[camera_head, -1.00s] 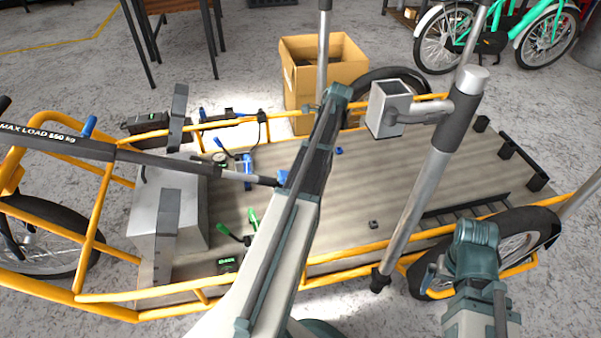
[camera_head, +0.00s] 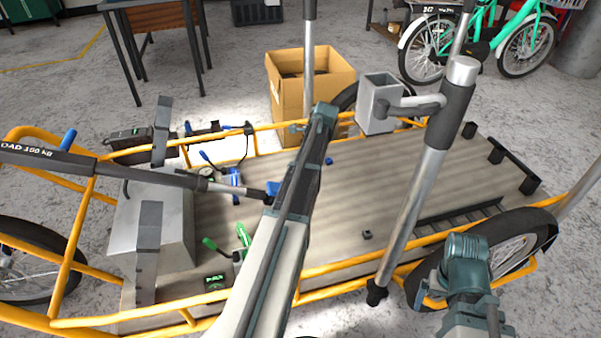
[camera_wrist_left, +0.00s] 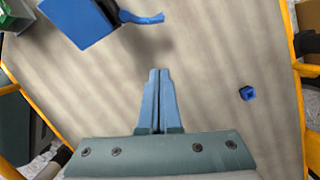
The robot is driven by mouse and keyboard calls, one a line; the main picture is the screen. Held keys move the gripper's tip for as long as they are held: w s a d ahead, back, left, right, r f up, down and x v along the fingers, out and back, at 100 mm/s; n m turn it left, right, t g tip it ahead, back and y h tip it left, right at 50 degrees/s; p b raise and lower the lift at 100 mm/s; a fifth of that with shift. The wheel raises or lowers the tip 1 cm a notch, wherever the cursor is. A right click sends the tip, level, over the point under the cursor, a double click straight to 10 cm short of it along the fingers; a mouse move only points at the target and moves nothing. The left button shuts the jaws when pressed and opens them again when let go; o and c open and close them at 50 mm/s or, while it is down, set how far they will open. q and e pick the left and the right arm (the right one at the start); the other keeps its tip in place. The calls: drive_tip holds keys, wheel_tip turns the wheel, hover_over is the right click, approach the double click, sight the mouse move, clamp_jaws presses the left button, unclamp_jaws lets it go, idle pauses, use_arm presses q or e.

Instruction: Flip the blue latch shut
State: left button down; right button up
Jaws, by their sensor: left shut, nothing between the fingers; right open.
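A blue latch (camera_head: 234,181) stands on the cargo deck in the head view, with its thin lever sticking up to the left. A large blue block (camera_wrist_left: 78,22) with a blue lever shows at the top left of the left wrist view; I cannot tell if it is the same latch. My left gripper (camera_wrist_left: 160,72) is shut and empty over the deck, its tips below and right of that block and apart from it. In the head view my left arm mostly hides it. My right gripper (camera_head: 434,287) is open near the rear wheel, partly hidden.
A green latch (camera_head: 243,236) stands on the deck in front of the blue one. A dark bar (camera_head: 105,168) crosses above the deck from the left. A grey post (camera_head: 425,180) rises at the right.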

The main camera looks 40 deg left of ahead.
use_arm(q)
drive_tip(key=b+x, duration=0.9)
drive_tip(key=shift+f, duration=0.3)
drive_tip(key=a+r+p, duration=0.1)
drive_tip(key=s+a+p, duration=0.1)
drive_tip(key=shift+s+a+r, duration=0.2)
drive_tip(key=shift+a+r, duration=0.05)
drive_tip(key=shift+r, duration=0.15)
drive_tip(key=shift+s+a+r, duration=0.1)
drive_tip(key=shift+s+a, duration=0.1)
drive_tip(key=shift+a, duration=0.15)
